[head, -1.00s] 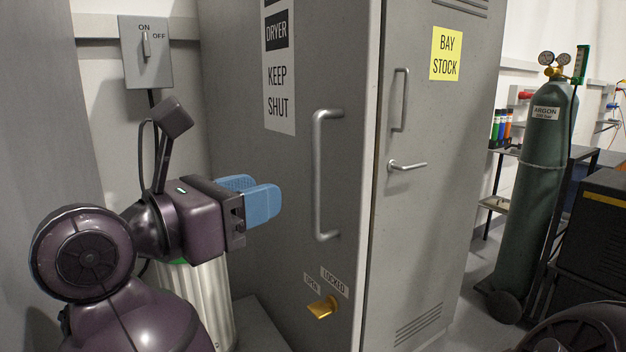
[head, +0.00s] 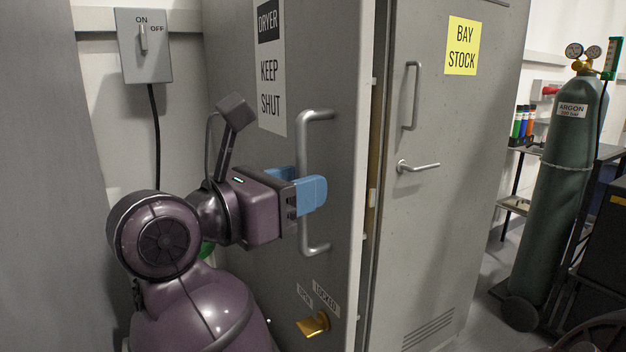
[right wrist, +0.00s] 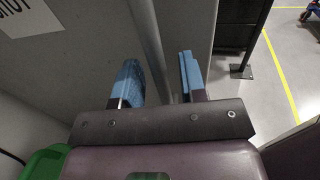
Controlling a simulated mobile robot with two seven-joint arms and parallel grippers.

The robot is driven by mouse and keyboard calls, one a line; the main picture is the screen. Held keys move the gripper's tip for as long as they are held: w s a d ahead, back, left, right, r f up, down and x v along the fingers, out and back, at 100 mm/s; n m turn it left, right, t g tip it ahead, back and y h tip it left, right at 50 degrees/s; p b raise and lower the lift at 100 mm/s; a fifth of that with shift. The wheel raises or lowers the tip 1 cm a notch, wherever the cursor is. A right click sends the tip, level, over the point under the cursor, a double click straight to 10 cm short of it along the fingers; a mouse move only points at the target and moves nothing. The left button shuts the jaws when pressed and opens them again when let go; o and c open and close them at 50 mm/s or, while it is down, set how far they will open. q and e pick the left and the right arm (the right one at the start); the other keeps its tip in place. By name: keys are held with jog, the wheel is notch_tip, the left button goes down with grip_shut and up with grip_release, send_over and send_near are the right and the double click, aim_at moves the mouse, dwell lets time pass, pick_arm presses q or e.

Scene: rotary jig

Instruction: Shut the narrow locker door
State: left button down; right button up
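A tall grey locker door marked DRYER KEEP SHUT (head: 340,75) stands slightly ajar in the head view. A narrow gap with a tan strip shows along its right edge. It has a vertical bar handle (head: 319,115); the handle's bar also shows in the right wrist view (right wrist: 148,35). My right gripper (head: 300,188) is at this handle. In the right wrist view its two blue fingers are apart, with the bar between them, closer to the left finger. I cannot tell whether they touch it. A brass latch (head: 313,325) sits low on the door, by OPEN and LOCKED labels. My left gripper is out of view.
To the right is a grey BAY STOCK door (head: 430,230) with a lever handle (head: 418,167). Farther right stands a green argon cylinder (head: 560,190). A switch box (head: 143,45) with a hanging cable is on the wall at left. Floor shows at the right.

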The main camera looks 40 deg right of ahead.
jog(key=shift+d, duration=0.35)
grip_shut()
dwell(0.4)
